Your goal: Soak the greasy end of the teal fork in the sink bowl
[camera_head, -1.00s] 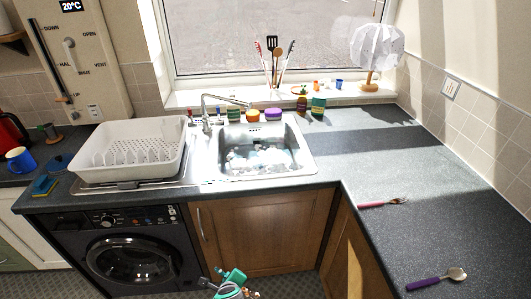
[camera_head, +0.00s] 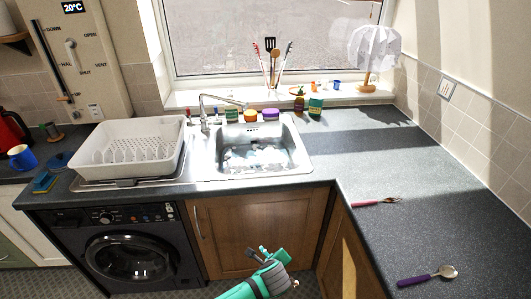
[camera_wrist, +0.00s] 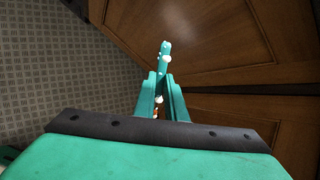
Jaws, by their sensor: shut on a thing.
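My gripper (camera_head: 267,256) is low in front of the wooden cupboard below the sink, outside the bowl. In the wrist view my gripper (camera_wrist: 163,82) is shut on a narrow teal piece, the teal fork (camera_wrist: 164,56), which sticks out past the fingertips. Pale white spots show on the fork. Its tines and the rest of its length are hard to make out, and I cannot tell which end is the greasy one. The steel sink bowl (camera_head: 299,150) is set in the counter, higher than and beyond my gripper. It holds water with whitish foam patches.
A fork with a dark pink handle (camera_head: 366,204) and a spoon with a purple handle (camera_head: 412,281) lie on the right counter. A white dish rack (camera_head: 95,172) stands left of the sink. The tap (camera_head: 204,112) rises behind the bowl. Small containers line its back edge.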

